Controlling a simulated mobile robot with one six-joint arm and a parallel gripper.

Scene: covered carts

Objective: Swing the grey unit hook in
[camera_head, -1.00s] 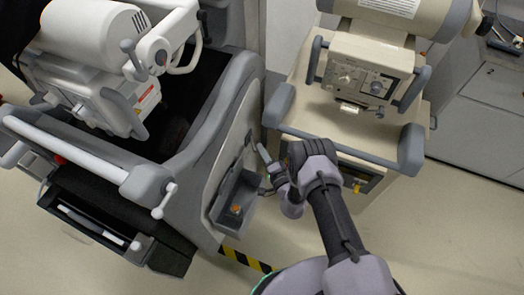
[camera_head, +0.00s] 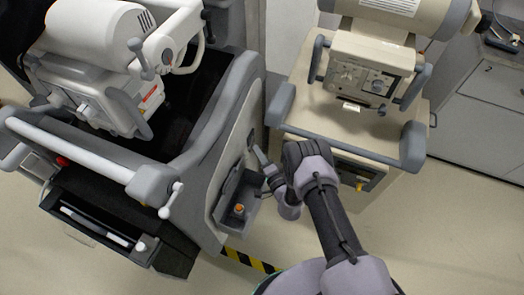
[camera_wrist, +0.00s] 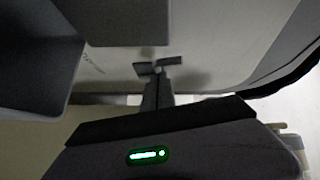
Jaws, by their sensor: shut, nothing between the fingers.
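The grey unit (camera_head: 215,140) is the covered cart at left in the head view, with a pale side panel facing my arm. A small dark hook (camera_head: 251,137) sits on that panel, just above my fingertips. In the wrist view a dark grey hook-like piece (camera_wrist: 168,62) shows near the pale panel, just beyond my fingers. My gripper (camera_head: 257,152) is shut and empty, pointing at the panel. It also shows in the wrist view (camera_wrist: 156,88). Whether the fingertips touch the hook cannot be told.
An open grey bin (camera_head: 240,205) with an orange item is on the panel below my gripper. A cream cart (camera_head: 350,140) with grey handles stands close on the right. A yellow-black floor strip (camera_head: 248,261) lies below. Floor is clear at lower right.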

